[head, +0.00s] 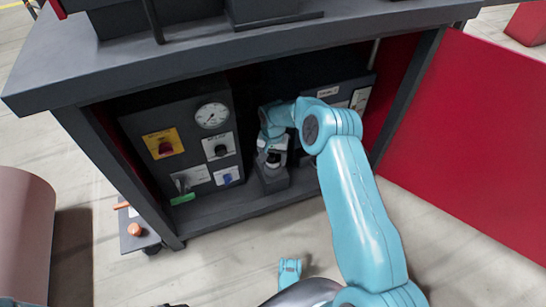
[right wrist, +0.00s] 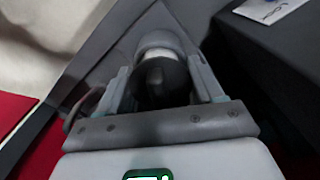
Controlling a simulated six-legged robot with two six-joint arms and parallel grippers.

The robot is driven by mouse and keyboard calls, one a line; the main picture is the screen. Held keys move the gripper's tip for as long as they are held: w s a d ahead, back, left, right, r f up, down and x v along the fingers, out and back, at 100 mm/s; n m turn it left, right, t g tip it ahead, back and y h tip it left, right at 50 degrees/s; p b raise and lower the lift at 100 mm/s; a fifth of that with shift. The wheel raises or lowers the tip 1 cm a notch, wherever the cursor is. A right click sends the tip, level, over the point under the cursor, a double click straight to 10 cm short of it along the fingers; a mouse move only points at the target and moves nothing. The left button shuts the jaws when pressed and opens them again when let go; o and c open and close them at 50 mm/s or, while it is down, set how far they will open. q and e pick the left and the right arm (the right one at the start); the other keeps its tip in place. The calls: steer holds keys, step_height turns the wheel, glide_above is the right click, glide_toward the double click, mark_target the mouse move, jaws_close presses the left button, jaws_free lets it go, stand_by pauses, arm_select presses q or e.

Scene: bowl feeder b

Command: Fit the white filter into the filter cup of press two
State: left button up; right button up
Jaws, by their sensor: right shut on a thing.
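My right gripper (head: 272,150) is inside the open cabinet, at the top of a small dark stand (head: 273,184) between two dark panels. In the right wrist view its two fingers (right wrist: 163,88) are shut on a dark round part (right wrist: 160,82) with a raised ridge. A pale, rounded part (right wrist: 160,42) shows just beyond it; I cannot tell whether this is the white filter or part of the cup. The head view is too small to separate filter, cup and fingers.
The left panel (head: 176,122) carries a round gauge (head: 212,115), a yellow switch plate (head: 164,144) and other controls. The right panel (head: 335,82) stands close to my arm. A red door (head: 470,135) is open at the right. The cabinet's countertop (head: 200,52) overhangs the opening.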

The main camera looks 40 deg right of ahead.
steer(key=shift+r+p, duration=0.85)
steer(key=shift+r, duration=0.6)
